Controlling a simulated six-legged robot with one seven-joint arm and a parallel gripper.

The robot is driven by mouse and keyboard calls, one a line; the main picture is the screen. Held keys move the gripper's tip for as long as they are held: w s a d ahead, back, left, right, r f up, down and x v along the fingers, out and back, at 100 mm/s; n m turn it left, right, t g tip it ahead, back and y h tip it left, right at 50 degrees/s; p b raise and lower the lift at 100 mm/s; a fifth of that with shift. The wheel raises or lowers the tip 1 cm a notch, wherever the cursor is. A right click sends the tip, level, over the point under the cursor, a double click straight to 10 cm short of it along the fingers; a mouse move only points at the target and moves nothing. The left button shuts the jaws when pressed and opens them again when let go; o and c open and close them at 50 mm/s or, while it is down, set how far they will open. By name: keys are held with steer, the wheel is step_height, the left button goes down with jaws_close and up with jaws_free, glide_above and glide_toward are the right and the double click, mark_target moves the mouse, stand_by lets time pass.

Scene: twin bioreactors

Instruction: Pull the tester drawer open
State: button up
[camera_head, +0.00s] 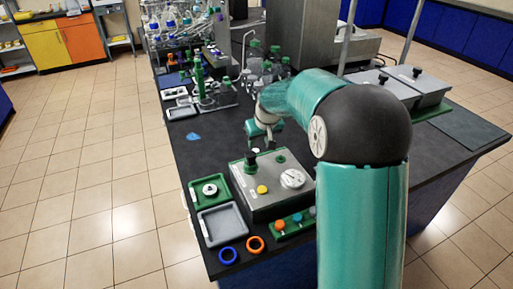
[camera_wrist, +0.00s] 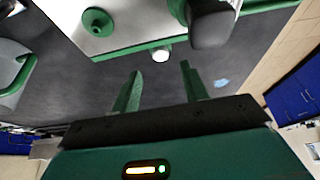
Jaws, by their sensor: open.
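The tester (camera_head: 262,202) is a grey metal box with a dial, a yellow button and green fittings on top, standing on the dark bench. In the wrist view its body (camera_wrist: 125,22) shows at the top. A green strip, which looks like the drawer front (camera_wrist: 133,51), runs along its near edge with a pale round knob (camera_wrist: 162,55). No clear gap shows between strip and body. My gripper (camera_wrist: 159,78) is open and empty, its fingertips short of the knob and roughly either side of it. In the head view the drawer side is hidden behind the tester.
A green tray (camera_head: 193,193) and a grey tray (camera_head: 203,231) lie left of the tester. Blue (camera_head: 228,255) and orange (camera_head: 255,244) rings lie in front. Bottles (camera_head: 256,62) and glassware stand behind. The bench left of my gripper is clear around a small blue piece (camera_head: 193,136).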

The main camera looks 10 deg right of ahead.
mark_target(256, 150)
steer(key=x, duration=0.6)
steer(key=shift+r, duration=0.15)
jaws_close()
